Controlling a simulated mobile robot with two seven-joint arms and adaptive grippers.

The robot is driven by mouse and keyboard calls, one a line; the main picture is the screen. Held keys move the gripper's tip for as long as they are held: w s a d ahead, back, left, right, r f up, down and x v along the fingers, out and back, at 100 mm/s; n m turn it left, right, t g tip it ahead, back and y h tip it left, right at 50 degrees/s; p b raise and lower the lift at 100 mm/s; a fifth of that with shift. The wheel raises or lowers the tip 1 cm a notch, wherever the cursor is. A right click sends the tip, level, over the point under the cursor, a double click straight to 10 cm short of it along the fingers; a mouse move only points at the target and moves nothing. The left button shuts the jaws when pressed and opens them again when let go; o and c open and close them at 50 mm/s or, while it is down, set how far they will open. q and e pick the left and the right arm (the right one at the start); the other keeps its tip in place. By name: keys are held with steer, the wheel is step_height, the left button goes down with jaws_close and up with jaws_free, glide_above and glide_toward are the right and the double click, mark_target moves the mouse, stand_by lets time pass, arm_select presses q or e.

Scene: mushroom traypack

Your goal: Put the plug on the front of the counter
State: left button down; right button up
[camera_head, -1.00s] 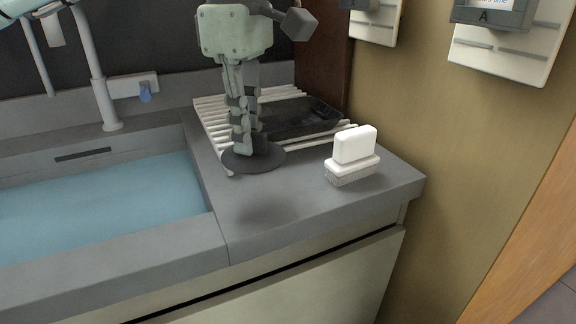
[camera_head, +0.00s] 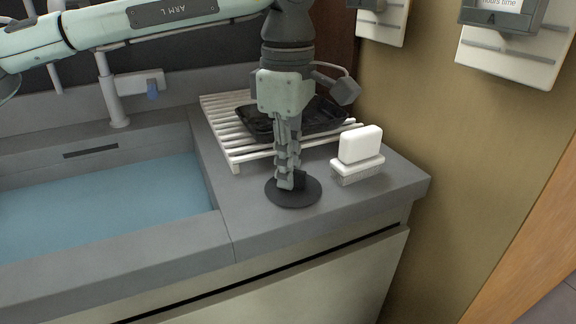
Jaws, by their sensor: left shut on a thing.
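The plug (camera_head: 308,196) is a dark, flat round disc in the camera_head view. It is at the grey counter's (camera_head: 262,232) front part, right of the sink. My left gripper (camera_head: 287,184) points straight down over the disc and is shut on its upper part, which the fingers mostly hide. The disc looks level and is at or very near the counter top; I cannot tell whether it touches. My right gripper is not in view.
A white brush or sponge block (camera_head: 358,168) stands just right of the plug. A white slatted rack (camera_head: 222,135) with a black tray (camera_head: 256,128) lies behind. The water-filled sink (camera_head: 110,205) is at left, and a wall closes off the right.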

arm_select(q)
steer(key=shift+f, duration=0.15)
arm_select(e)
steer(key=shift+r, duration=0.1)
arm_select(q)
steer(key=c, duration=2)
jaws_free()
steer(key=o, duration=0.4)
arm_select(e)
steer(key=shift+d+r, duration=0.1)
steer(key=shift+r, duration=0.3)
